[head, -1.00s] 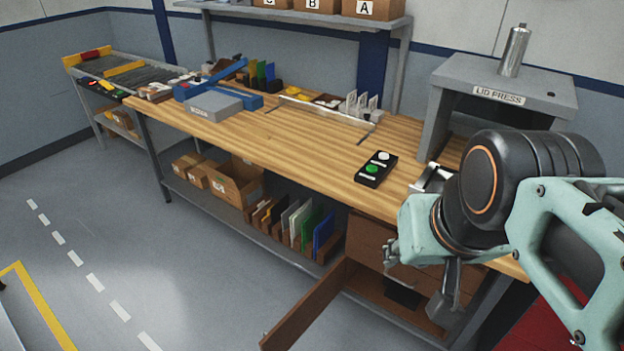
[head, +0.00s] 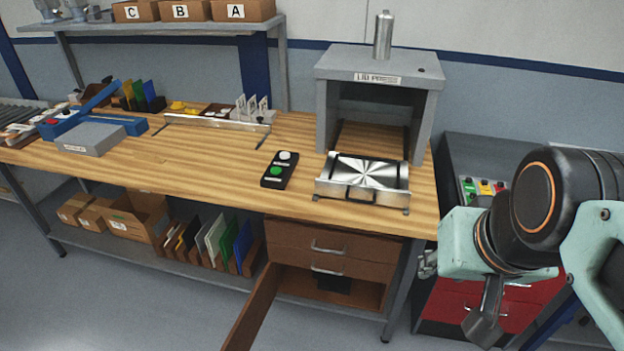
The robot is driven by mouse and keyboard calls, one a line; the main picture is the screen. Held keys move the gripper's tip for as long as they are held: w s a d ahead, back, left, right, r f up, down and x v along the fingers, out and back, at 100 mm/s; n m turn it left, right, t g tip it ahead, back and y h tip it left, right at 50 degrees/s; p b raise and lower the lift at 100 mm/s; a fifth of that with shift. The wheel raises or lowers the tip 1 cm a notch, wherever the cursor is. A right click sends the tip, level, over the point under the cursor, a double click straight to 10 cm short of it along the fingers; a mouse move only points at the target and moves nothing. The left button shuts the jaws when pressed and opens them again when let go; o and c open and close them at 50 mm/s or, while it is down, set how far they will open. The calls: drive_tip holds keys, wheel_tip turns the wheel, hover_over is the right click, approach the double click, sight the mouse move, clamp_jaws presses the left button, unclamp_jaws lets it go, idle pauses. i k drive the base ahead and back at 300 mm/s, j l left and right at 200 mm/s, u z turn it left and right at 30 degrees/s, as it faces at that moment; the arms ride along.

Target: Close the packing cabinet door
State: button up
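The packing cabinet is the brown wooden unit (head: 300,239) under the right end of the workbench. It has drawers with metal handles above an open compartment. Its brown door (head: 250,312) stands wide open, swung out from the compartment's left side toward me; its lower end runs out of the picture. A dark object (head: 334,284) lies inside the compartment. My gripper (head: 482,328) hangs at the lower right, to the right of the cabinet and apart from the door. Its fingers show too poorly to tell whether they are open or shut.
The workbench (head: 200,165) carries a button box (head: 279,170), a metal fixture (head: 362,178) and the lid press (head: 376,90). A red tool cabinet (head: 450,303) stands right of the bench, behind my arm. Floor before the bench's left part is clear.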

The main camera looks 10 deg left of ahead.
sight(242, 337)
drive_tip(key=j+z, duration=0.2)
drive_tip(key=z, duration=0.15)
drive_tip(key=j+z, duration=0.3)
drive_tip(key=k+j, duration=0.1)
drive_tip(key=j, duration=0.3)
drive_tip(key=k+j, duration=0.15)
drive_tip(key=j, duration=0.25)
drive_tip(key=k+j, duration=0.1)
drive_tip(key=j, duration=0.3)
drive_tip(key=k+j, duration=0.15)
drive_tip(key=j, duration=0.25)
drive_tip(key=k+j, duration=0.1)
drive_tip(key=j, duration=0.3)
drive_tip(key=k+j, duration=0.1)
drive_tip(key=j, duration=0.3)
drive_tip(key=k+j, duration=0.15)
drive_tip(key=j, duration=0.25)
